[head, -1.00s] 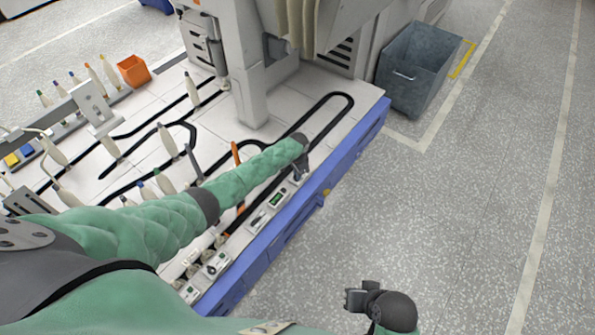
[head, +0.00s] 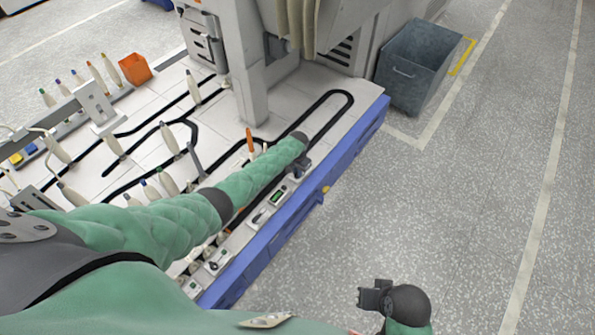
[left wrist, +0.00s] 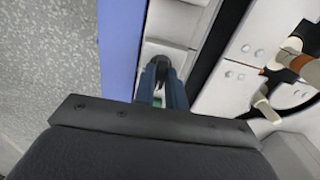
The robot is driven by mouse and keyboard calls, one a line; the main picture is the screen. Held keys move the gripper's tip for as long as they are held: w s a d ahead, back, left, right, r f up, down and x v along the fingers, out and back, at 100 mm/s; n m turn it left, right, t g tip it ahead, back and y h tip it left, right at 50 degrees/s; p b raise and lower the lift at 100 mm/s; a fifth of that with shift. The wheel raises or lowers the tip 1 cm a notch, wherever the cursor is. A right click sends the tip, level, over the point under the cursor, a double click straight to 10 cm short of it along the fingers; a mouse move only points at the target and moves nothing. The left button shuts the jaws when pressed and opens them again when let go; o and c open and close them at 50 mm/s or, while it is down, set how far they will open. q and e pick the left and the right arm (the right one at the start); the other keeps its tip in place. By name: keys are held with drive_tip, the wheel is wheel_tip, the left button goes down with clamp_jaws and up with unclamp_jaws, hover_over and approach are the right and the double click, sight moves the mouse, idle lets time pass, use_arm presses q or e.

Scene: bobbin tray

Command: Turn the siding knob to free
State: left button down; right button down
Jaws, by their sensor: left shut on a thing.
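My left gripper (head: 302,170) is over the row of small control boxes along the table's front edge. In the left wrist view its two fingers (left wrist: 162,78) are closed around a small dark knob (left wrist: 163,63) on a pale panel. The fingers hide most of the knob, and I cannot read which way it points. In the head view the gripper hides the knob. My right gripper (head: 369,298) hangs over the floor, away from the table, and its jaw gap cannot be made out.
A green display (head: 278,195) and a white switch box (head: 259,217) sit left of my left gripper. A black track (head: 340,96) loops over the white table. Pegs with bobbins stand at left. A blue-grey bin (head: 411,75) stands on the floor; floor at right is clear.

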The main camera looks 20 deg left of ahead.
use_arm(q)
drive_tip(key=c, duration=1.4)
unclamp_jaws()
drive_tip(key=shift+c, duration=0.2)
wheel_tip(320, 180, up, 7)
drive_tip(key=shift+f, duration=0.2)
drive_tip(key=shift+r, duration=0.6)
